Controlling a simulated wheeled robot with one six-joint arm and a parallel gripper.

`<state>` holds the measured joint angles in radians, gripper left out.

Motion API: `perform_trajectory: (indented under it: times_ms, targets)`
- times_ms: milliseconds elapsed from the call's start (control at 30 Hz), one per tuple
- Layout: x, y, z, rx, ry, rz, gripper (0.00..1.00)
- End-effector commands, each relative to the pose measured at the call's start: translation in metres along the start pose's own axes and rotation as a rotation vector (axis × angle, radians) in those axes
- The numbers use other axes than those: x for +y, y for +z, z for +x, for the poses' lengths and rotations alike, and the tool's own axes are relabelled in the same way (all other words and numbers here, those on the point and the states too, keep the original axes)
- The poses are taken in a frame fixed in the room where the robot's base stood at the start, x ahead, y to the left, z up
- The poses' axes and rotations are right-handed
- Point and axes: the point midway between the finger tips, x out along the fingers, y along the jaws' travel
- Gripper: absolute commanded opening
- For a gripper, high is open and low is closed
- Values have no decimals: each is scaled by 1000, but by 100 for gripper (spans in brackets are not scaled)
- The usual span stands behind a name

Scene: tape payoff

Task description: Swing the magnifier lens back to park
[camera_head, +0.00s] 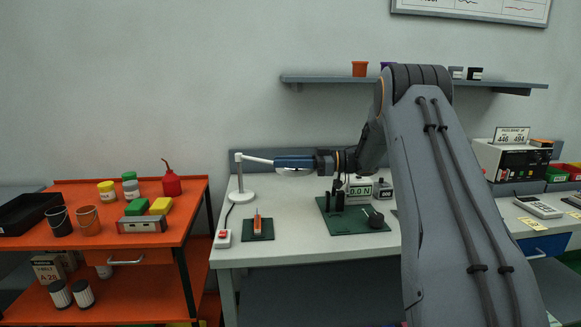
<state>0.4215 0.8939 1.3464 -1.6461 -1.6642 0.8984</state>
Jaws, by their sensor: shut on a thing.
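The magnifier stands on the left of the white bench, with a round white base and post (241,190) and a thin white arm running right to its lens (294,171). My gripper (284,161) reaches in from the right, level above the bench, and its dark blue fingers are shut on the lens head. The fingers hide most of the head; a pale strip of the lens shows below them. The exact contact is too small to tell.
A green mat with an orange-handled tool (257,224) and a red-button box (223,238) lie in front of the magnifier. A force gauge (360,190) stands right of it. An orange cart (185,232) is on the left. A shelf (315,79) hangs above.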

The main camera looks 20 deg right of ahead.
Motion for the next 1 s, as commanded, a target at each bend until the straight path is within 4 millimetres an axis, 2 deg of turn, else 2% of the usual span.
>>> perform_trajectory:
  times_ms: [433, 467, 567, 833, 1000]
  targets:
    - [1, -1, 3, 2, -12, -2, 0]
    - [1, -1, 3, 2, -11, -2, 20]
    - [1, -1, 2, 2, -10, -2, 36]
    - [1, -1, 1, 1, -9, -1, 36]
    - [2, 0, -13, 0, -7, -2, 36]
